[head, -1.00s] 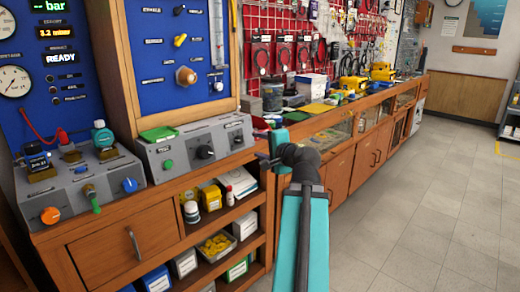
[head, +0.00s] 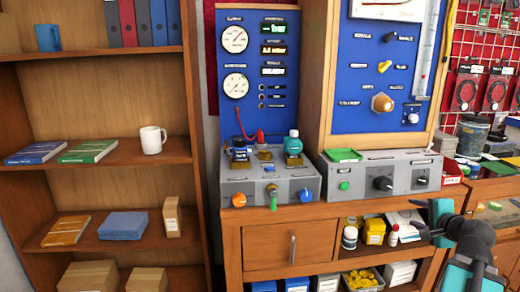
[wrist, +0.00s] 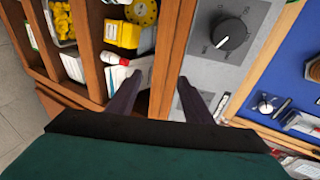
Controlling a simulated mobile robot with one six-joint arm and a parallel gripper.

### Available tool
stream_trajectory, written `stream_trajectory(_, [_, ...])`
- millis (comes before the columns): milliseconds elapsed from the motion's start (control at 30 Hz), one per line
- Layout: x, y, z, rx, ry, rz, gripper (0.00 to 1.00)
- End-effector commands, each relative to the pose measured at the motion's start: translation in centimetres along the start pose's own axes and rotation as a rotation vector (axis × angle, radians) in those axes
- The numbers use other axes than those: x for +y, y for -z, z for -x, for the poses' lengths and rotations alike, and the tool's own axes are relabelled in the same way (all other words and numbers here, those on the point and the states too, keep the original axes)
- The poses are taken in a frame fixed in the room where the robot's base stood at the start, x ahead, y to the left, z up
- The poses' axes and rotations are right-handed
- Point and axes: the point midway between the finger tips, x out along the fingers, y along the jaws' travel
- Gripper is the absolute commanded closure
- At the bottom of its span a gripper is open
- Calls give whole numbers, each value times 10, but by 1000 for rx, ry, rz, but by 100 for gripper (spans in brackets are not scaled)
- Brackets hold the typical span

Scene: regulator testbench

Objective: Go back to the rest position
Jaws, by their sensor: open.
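My gripper (head: 428,232) is at the lower right of the head view, in front of the right part of the bench, with the teal and dark arm below and right of it. In the wrist view my gripper (wrist: 160,84) has its two dark fingers apart, with nothing between them. Beyond the fingers are the wooden shelf edge and the grey control box (wrist: 207,60) with a black knob (wrist: 231,34). The gap between the fingertips and the bench is hard to judge.
The grey control box also shows in the head view (head: 362,178), beside a test panel with gauges (head: 262,75). Open shelves under it hold a yellow box (head: 374,231) and other small goods. A tall bookcase (head: 193,130) with a white mug (head: 153,140) stands at left.

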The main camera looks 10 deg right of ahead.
Motion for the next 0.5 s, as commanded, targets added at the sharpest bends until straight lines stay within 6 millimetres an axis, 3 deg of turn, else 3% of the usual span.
stream_trajectory(200, [50, -54, -42, -100, -132, 84, 54])
stream_trajectory(500, [123, -131, -79, -243, -301, 215, 54])
